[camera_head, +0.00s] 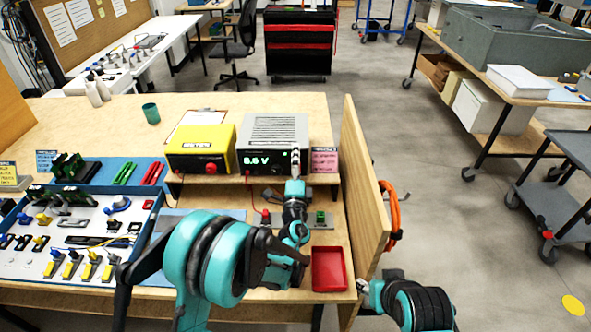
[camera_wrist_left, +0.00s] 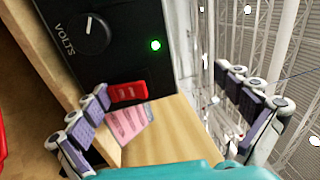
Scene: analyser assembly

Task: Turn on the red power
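The grey power supply (camera_head: 278,132) stands on the raised shelf with lit green digits on its front. In the left wrist view its dark front panel (camera_wrist_left: 120,45) shows a VOLTS knob (camera_wrist_left: 93,34), a lit green light (camera_wrist_left: 155,45) and a red power switch (camera_wrist_left: 128,92). My left gripper (camera_wrist_left: 161,80) is open and empty. One finger is close beside the red switch; I cannot tell if it touches. In the head view my left gripper (camera_head: 295,163) is at the supply's right front and hides the switch. My right gripper (camera_head: 364,288) is low, right of the bench, its fingers unclear.
A yellow meter box (camera_head: 200,146) stands left of the supply. A pink note (camera_head: 324,160) is at its right, near an upright wooden side panel (camera_head: 360,185). A red tray (camera_head: 329,270) and a parts tray (camera_head: 75,268) lie lower on the bench.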

